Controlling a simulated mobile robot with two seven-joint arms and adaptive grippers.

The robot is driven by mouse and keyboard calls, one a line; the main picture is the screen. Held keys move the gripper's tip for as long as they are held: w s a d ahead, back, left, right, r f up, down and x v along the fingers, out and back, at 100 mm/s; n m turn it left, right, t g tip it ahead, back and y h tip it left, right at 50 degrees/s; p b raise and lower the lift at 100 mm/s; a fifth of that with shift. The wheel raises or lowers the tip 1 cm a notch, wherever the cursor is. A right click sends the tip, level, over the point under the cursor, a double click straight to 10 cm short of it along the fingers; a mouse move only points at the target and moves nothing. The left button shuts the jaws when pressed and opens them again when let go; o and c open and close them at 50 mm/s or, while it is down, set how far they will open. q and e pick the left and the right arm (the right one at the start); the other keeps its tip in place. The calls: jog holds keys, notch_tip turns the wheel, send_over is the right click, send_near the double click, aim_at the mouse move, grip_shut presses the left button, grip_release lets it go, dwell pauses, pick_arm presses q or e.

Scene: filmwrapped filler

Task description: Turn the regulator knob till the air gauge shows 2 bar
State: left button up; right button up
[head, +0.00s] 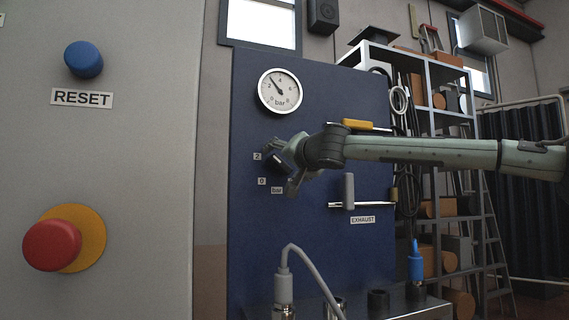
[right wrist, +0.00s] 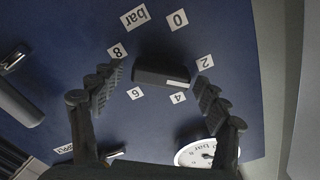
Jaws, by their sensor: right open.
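The regulator knob (right wrist: 160,72) is a dark bar on the blue panel, ringed by labels 0, 2, 4, 6, 8 and "bar". Its pale mark at one end sits between 2 and 4. In the head view the knob (head: 275,160) is partly hidden by my gripper. The air gauge (head: 280,91) is a white dial above it, with its needle between 2 and 4. My right gripper (right wrist: 158,80) is open, one finger on each side of the knob, with gaps visible in the wrist view. It also shows in the head view (head: 283,168). My left gripper is out of view.
A grey exhaust lever (head: 349,190) sits right of the knob, below my right arm. A grey panel at left carries a blue RESET button (head: 84,59) and a red button (head: 52,245). A grey hose (head: 284,270) rises below the knob. Shelving stands at right.

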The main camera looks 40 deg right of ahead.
jog(key=v, duration=1.2)
jog(key=shift+f, duration=0.1)
